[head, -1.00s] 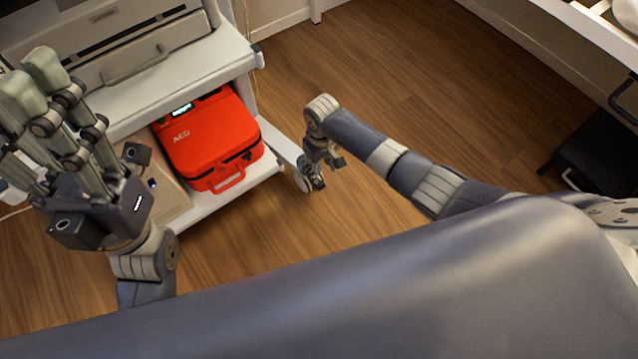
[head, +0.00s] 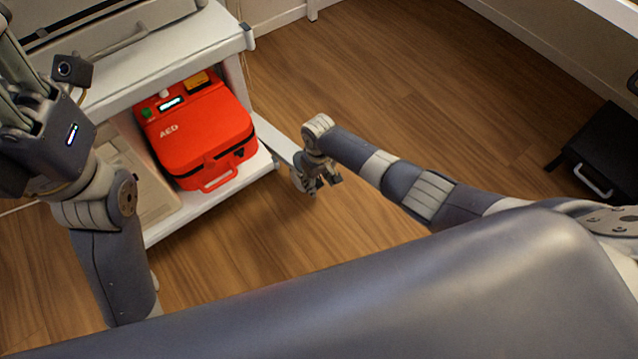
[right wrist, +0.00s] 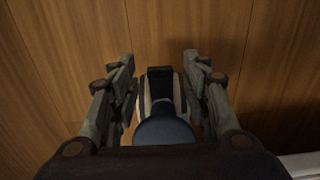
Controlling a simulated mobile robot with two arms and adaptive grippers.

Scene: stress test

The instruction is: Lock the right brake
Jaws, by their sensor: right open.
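The right brake (right wrist: 160,73) shows in the right wrist view as a dark tab on a caster with pale sides and a blue-grey rounded top. My right gripper (right wrist: 158,62) is open, with one finger on each side of the caster and tab. I cannot tell whether either finger touches it. In the head view my right gripper (head: 322,183) is low at the end of the cart's leg and hides most of the caster. My left gripper (head: 18,110) is at the upper left, partly cut off; its fingertips are hard to make out.
The white cart (head: 175,62) holds a red AED case (head: 200,135) on its lower shelf. The cart leg (head: 275,138) reaches toward my right gripper. A black box (head: 600,150) stands on the floor at the far right. The wooden floor between is clear.

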